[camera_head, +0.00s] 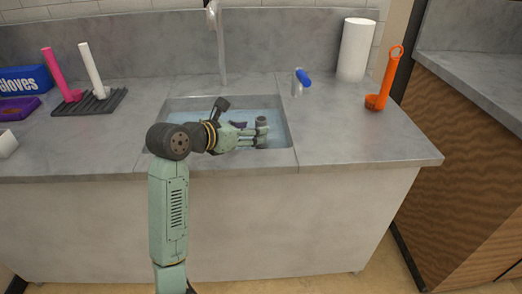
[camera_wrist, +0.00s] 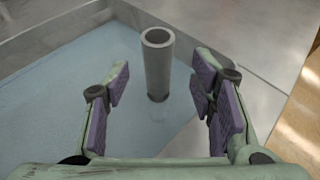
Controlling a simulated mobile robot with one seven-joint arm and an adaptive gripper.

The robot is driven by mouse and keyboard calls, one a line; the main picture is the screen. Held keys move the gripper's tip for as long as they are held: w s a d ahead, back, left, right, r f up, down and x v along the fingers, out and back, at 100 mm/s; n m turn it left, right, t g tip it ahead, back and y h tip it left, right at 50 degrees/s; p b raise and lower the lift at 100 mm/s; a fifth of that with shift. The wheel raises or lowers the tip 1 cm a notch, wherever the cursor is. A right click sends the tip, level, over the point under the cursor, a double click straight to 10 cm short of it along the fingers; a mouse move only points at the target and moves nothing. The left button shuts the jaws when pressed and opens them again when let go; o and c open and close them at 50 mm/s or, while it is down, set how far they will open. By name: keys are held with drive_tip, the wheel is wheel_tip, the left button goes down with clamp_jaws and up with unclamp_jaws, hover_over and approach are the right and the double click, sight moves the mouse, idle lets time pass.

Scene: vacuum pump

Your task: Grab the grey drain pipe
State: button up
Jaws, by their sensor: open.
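The grey drain pipe (camera_wrist: 157,72) stands upright in the sink, its open round top showing in the wrist view. In the head view its top (camera_head: 262,122) shows just beyond my fingertips, with its lower part hidden. My gripper (camera_wrist: 160,88) is open and empty, with a purple-padded finger on either side in the wrist view. In the head view my gripper (camera_head: 262,133) is over the right part of the sink.
The sink (camera_head: 180,104) holds bluish water, and its walls surround the pipe. A faucet (camera_head: 220,50) stands behind.

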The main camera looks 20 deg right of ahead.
sight(261, 147)
drive_tip(key=p+x, duration=0.1)
drive_tip(key=x, duration=0.4)
drive_tip(key=shift+w+d+f+p, duration=0.15)
drive_tip(key=shift+w+f+p, duration=0.1)
drive_tip(key=shift+f+p, duration=0.1)
drive_tip(key=shift+r, duration=0.1)
clamp_jaws()
idle(0.3)
